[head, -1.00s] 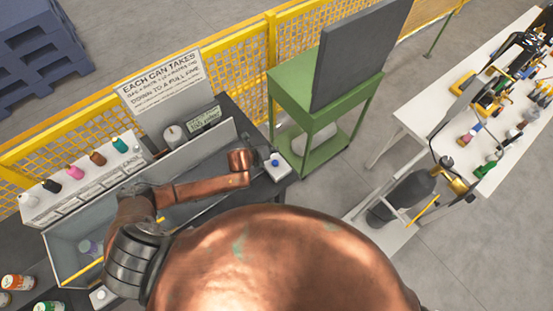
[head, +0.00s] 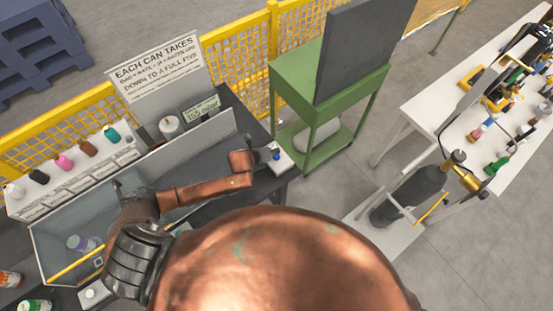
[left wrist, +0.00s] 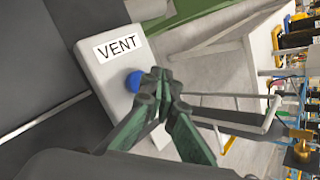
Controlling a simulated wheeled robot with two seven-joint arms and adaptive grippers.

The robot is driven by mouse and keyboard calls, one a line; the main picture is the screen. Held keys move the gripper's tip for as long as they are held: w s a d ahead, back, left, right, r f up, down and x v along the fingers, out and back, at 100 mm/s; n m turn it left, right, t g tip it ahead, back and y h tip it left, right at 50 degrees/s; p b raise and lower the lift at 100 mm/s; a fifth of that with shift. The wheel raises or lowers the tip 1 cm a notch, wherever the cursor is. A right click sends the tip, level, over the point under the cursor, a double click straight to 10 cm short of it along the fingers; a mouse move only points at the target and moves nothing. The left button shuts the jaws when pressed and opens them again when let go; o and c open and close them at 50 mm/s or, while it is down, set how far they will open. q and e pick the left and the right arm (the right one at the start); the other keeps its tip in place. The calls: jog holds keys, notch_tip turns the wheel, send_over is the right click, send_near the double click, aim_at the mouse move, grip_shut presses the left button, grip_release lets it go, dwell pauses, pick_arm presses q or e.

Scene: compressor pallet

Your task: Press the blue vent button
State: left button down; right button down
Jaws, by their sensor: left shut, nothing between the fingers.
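The blue vent button (left wrist: 133,82) sits on a white box (left wrist: 112,70) labelled VENT in the left wrist view. In the head view the white box (head: 284,163) stands at the right end of the dark bench, with the blue button (head: 276,156) on top. My left gripper (left wrist: 158,82) is shut and empty, its dark green fingertips right beside the button in the wrist view. I cannot tell whether they touch it. In the head view the left gripper (head: 268,153) is small and dark by the box. My right gripper does not show.
A grey bin (head: 50,255) with a can inside and a sign board (head: 157,70) stand on the bench to the left. A green stand (head: 300,95) is behind the box. A white table (head: 420,110) with tools is at the right.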

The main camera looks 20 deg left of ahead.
aim_at(275, 157)
pick_arm(q)
jog(key=shift+f, duration=0.5)
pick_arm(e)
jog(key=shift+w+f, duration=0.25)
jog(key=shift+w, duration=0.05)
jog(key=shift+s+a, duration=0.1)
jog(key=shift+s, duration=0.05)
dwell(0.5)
pick_arm(q)
jog(key=shift+f, duration=0.35)
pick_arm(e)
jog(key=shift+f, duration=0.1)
